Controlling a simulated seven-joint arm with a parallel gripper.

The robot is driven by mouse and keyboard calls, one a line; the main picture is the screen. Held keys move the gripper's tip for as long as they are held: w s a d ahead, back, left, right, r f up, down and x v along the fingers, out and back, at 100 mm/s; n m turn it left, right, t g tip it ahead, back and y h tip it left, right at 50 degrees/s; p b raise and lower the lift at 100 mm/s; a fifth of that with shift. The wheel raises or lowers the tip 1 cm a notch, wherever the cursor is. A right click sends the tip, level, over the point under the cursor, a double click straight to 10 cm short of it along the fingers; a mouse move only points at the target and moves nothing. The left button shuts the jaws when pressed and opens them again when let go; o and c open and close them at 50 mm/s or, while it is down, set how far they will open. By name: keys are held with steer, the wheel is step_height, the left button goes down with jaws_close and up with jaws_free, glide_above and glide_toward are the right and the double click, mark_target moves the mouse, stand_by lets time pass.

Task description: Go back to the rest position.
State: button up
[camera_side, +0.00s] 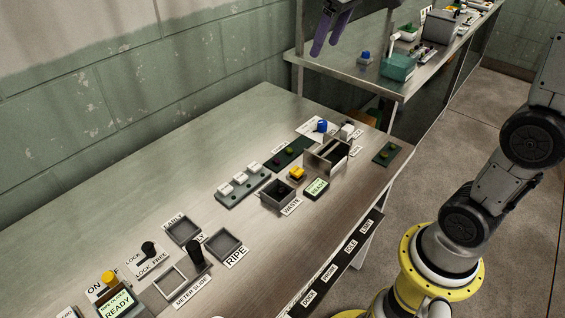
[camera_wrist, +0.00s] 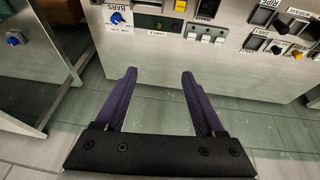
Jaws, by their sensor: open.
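My gripper (camera_side: 332,36) shows at the top of the side view, high above the far end of the steel worktable (camera_side: 150,205). Its two purple fingers point down and touch nothing. In the wrist view my gripper (camera_wrist: 160,75) is open, with a wide empty gap between the fingers. The floor and the table's edge with its controls lie beyond the fingertips.
The table carries a blue knob (camera_side: 322,126), white rocker switches (camera_side: 239,178), a waste bin (camera_side: 277,196), a ripe tray (camera_side: 223,246) and a black lever (camera_side: 195,254). A second steel bench (camera_side: 345,66) with a teal box (camera_side: 398,67) stands behind. Air around my gripper is clear.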

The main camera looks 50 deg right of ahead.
steer(key=s+a+f+t, duration=0.1)
steer(key=s+a, duration=0.2)
steer(key=s, duration=0.4)
steer(key=s+a+f+t, duration=0.1)
steer(key=s+a, duration=0.2)
steer(key=s, duration=0.4)
steer(key=s+a+f, duration=0.1)
steer(key=s+f, duration=0.6)
steer(key=f, duration=0.2)
steer(key=shift+a+g+y, duration=0.2)
steer(key=shift+g+y, duration=0.1)
steer(key=shift+y, duration=0.1)
